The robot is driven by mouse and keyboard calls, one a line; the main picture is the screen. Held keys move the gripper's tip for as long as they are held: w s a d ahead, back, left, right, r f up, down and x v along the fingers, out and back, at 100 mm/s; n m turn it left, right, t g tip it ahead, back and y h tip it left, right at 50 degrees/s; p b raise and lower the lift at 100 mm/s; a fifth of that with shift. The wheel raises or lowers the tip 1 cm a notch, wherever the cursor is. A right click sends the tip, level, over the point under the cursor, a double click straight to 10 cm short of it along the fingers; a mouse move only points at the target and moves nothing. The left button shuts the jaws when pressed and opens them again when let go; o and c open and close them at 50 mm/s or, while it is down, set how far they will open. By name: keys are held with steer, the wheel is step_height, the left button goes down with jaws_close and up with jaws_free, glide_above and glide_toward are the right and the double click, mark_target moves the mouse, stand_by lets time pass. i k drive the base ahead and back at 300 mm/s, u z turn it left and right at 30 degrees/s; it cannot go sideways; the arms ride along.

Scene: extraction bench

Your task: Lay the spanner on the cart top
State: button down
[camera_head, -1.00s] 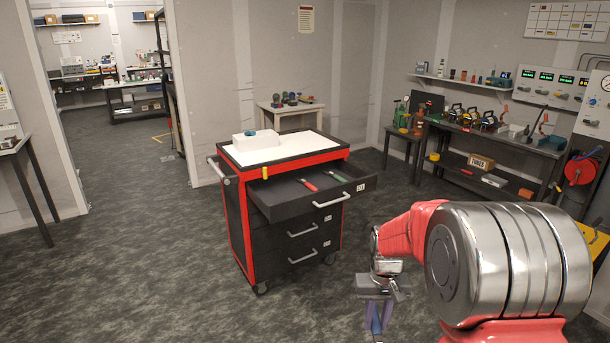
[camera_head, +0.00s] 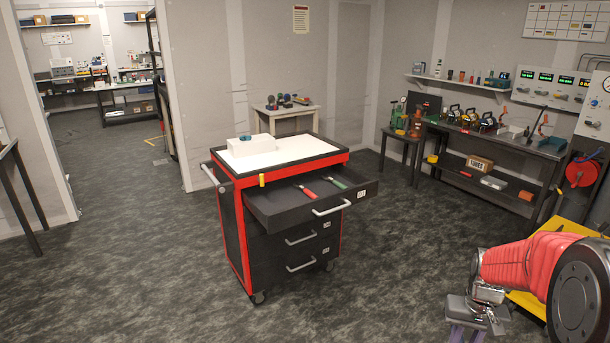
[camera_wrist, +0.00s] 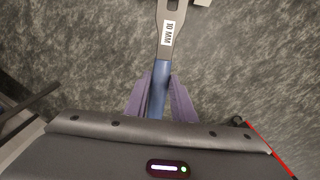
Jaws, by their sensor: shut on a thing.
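The spanner (camera_wrist: 168,42) has a grey metal head, a "10 MM" label and a blue handle. My gripper (camera_wrist: 160,95) is shut on the blue handle in the wrist view, with the spanner pointing away over the dark floor. In the head view my gripper (camera_head: 470,333) is at the lower right, cut off by the bottom edge, and the spanner is not clearly visible there. The red and black cart stands in the middle, with a white cart top (camera_head: 300,151). My gripper is to the right of the cart and nearer, apart from it.
A white box (camera_head: 250,149) with a small teal item stands at the cart top's back left; the rest of the top is clear. The top drawer (camera_head: 290,212) is open, holding red-handled and green-handled tools. A workbench (camera_head: 480,140) stands at the right.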

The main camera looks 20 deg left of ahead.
mark_target(304, 154)
steer(key=z, duration=0.65)
steer(key=i, duration=3.35)
steer(key=z, duration=0.1)
